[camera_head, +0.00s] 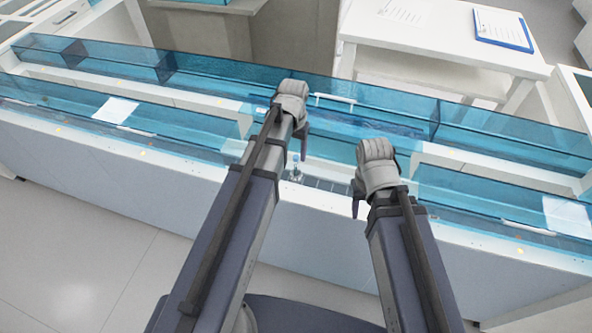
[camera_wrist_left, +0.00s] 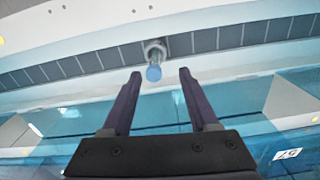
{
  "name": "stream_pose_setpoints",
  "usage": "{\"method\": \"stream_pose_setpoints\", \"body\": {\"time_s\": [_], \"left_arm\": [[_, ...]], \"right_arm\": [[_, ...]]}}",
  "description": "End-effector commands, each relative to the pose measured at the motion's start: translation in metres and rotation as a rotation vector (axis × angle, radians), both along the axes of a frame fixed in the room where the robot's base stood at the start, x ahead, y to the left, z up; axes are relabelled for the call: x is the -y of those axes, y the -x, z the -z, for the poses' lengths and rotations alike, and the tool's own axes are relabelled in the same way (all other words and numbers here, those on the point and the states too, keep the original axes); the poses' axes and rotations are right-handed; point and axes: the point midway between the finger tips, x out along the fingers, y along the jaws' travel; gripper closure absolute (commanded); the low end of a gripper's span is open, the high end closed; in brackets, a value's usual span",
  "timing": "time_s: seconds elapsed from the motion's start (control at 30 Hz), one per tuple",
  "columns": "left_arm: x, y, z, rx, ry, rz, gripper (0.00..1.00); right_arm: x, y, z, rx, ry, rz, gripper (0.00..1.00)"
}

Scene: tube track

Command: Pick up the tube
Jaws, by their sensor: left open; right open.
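The tube (camera_wrist_left: 153,62) shows near the top middle of the left wrist view. It has a blue end and sits in a pale round holder on the dark segmented track (camera_wrist_left: 78,66). In the head view the small, clear-looking tube (camera_head: 295,169) stands on the track, just below my left gripper (camera_head: 303,144). In the left wrist view my left gripper (camera_wrist_left: 160,74) is open, with its fingers either side of the line to the tube and apart from it. My right gripper (camera_head: 357,198) is to the right over the track's front edge. Its fingers are mostly hidden by its wrist.
Blue transparent walls (camera_head: 480,132) run along the track behind both grippers. A white table (camera_head: 440,40) with a clipboard (camera_head: 503,28) stands behind. The floor (camera_head: 85,265) in front is clear.

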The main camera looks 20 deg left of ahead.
Motion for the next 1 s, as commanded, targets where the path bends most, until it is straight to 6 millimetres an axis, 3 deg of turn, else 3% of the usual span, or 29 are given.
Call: {"method": "stream_pose_setpoints", "body": {"time_s": [0.27, 0.7, 1.0], "left_arm": [[0.001, 0.001, 0.008, 0.0, 0.0, 0.0, 0.4], [0.007, 0.004, 0.055, 0.0, 0.0, -0.001, 0.4], [0.007, 0.004, 0.054, 0.0, 0.0, -0.001, 0.42]], "right_arm": [[0.0, 0.0, 0.008, 0.0, 0.0, 0.0, 0.5], [0.0, 0.0, 0.055, 0.0, 0.0, 0.0, 0.5], [0.0, 0.0, 0.054, 0.0, 0.0, 0.0, 0.5]]}}
